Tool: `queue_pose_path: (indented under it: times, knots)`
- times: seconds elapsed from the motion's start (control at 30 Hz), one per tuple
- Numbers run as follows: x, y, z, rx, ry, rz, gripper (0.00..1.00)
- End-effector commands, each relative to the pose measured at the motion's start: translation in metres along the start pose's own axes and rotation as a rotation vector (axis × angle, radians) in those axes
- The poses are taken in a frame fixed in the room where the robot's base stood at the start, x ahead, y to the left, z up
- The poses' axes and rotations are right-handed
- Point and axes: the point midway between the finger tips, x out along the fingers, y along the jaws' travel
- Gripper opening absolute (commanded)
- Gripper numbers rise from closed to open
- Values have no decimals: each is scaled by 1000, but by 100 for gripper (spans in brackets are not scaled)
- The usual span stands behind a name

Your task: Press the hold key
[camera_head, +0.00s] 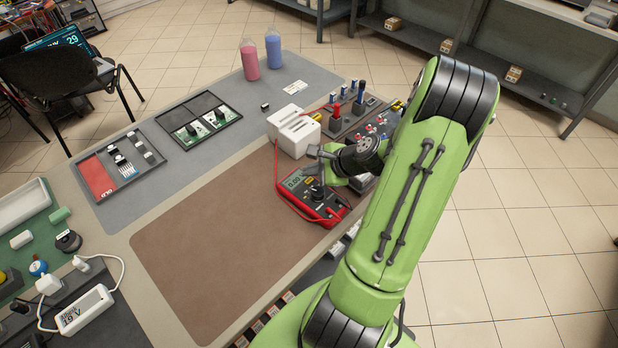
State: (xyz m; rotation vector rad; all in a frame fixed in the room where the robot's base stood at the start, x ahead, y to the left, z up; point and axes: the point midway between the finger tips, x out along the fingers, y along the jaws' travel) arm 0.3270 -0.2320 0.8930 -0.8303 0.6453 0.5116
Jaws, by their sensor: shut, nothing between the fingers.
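I cannot read the key labels, so I cannot tell which is the hold key. My gripper (316,170) is shut and empty, over the upper right part of the multimeter. My wrist hides part of that side. I cannot tell whether the fingertips touch it.
A white slotted block (290,128) stands just behind the multimeter. A tool rack with red and blue handles (337,112) is beyond my wrist. Red leads run around the meter. The brown mat (205,255) is clear. Pink (250,62) and blue (273,50) bottles stand far back.

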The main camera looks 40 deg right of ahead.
Motion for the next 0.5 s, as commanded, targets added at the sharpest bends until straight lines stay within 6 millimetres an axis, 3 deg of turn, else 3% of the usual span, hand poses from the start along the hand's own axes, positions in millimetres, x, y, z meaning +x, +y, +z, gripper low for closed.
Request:
queue_pose_path:
  times: [0.3,0.5]
  knots:
    - [-27,-20,20,-1,-1,-1,0]
    - [-33,-24,24,0,-1,0,0]
